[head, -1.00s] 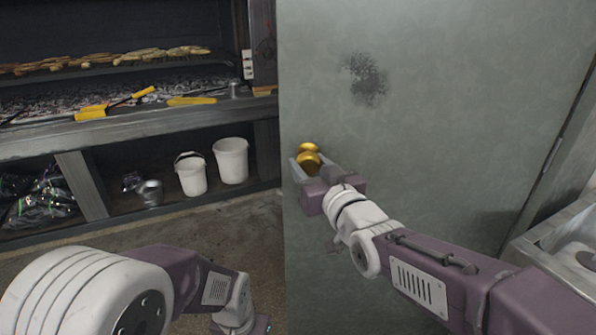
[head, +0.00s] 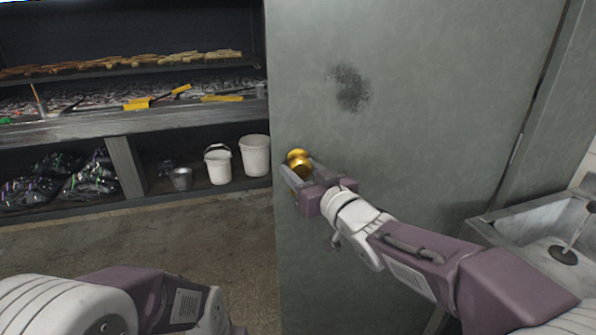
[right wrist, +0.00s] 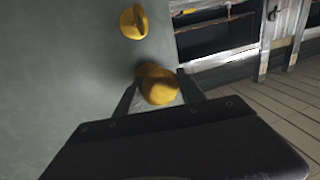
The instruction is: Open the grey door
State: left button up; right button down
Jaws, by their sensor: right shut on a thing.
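The grey door (head: 420,110) fills the middle and right of the head view, with a dark speckled patch on it. It stands ajar, its free edge on the left. My right gripper (head: 296,172) is shut on the brass knob (head: 298,160) near that edge. In the right wrist view the yellow knob (right wrist: 158,86) sits between the two fingers, and a smaller yellow fitting (right wrist: 133,21) is on the door above it. My left arm reaches in at the bottom left of the head view; its gripper is out of frame.
A grill counter (head: 70,128) with skewers stands left, beyond the door edge. Two white buckets (head: 218,166) (head: 255,156), a metal pot (head: 181,179) and dark bags (head: 88,182) are on its lower shelf. A sink (head: 540,235) stands right. The floor (head: 180,240) left of the door is bare.

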jog(key=shift+r, duration=0.1)
jog(key=c, duration=0.7)
grip_release()
jog(key=shift+c, duration=0.2)
jog(key=p+v, duration=0.1)
jog(key=v, duration=0.8)
jog(key=shift+d, duration=0.2)
